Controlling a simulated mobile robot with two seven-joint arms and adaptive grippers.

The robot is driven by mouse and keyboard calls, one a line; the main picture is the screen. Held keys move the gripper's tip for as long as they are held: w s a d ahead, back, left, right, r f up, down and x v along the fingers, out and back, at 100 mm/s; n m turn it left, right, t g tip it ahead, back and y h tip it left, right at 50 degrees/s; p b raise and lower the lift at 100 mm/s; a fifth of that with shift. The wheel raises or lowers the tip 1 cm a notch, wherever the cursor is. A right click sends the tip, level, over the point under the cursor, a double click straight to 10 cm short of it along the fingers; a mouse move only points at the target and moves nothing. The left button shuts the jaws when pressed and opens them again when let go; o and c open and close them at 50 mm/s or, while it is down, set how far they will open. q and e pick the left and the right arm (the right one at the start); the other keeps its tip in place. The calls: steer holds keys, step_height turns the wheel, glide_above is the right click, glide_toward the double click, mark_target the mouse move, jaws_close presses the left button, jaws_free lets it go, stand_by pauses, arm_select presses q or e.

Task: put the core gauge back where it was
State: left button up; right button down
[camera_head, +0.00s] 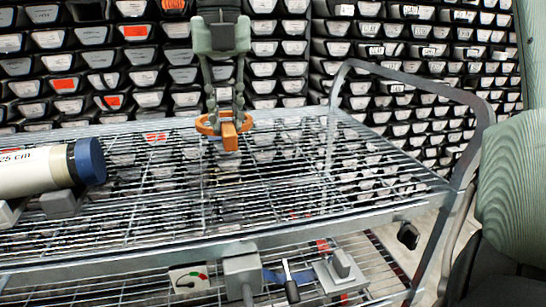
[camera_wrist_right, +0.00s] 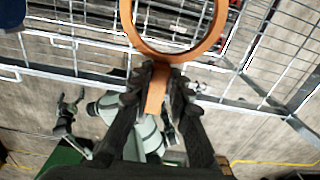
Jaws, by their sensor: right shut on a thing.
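The core gauge (camera_head: 230,140) is an orange ring with a short block handle. My right gripper (camera_head: 226,112) comes down from the top of the head view, shut on the gauge, above the upper wire shelf (camera_head: 290,190) of a cart. In the right wrist view the ring of the gauge (camera_wrist_right: 136,33) points away from my right gripper (camera_wrist_right: 157,82), whose fingers hold the handle from both sides. The ring is empty. I cannot tell whether the gauge touches the shelf. My left gripper is not in view.
A white core liner (camera_head: 35,172) with a blue cap (camera_head: 89,161) lies on grey cradles (camera_head: 62,202) at the left. A metal rail (camera_head: 415,83) rises at the right end. Grey blocks (camera_head: 340,270) and a black-handled device (camera_head: 290,285) are below. Racks of labelled liners fill the back. The shelf's middle is clear.

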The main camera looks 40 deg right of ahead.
steer(key=shift+w+d+f, duration=0.1)
steer(key=shift+d, duration=0.2)
steer(key=d+f, duration=0.2)
steer(key=d, duration=0.1)
steer(key=s+d+f, duration=0.1)
steer(key=d+f, duration=0.1)
steer(key=d, duration=0.2)
steer(key=s+d+f, duration=0.1)
steer(key=d+f, duration=0.1)
steer(key=d, duration=0.1)
steer(key=shift+d+f+p, duration=0.15)
steer(key=shift+d+p, duration=0.15)
steer(key=shift+p, duration=0.05)
steer(key=shift+d+f, duration=0.15)
steer(key=shift+d, duration=0.05)
steer(key=shift+f, duration=0.3)
step_height(320, 180, down, 3)
steer(key=shift+f, duration=0.15)
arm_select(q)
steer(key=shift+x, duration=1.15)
arm_select(e)
steer(key=shift+f, duration=0.1)
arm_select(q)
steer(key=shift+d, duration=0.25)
arm_select(e)
steer(key=c, duration=1.4)
jaws_free()
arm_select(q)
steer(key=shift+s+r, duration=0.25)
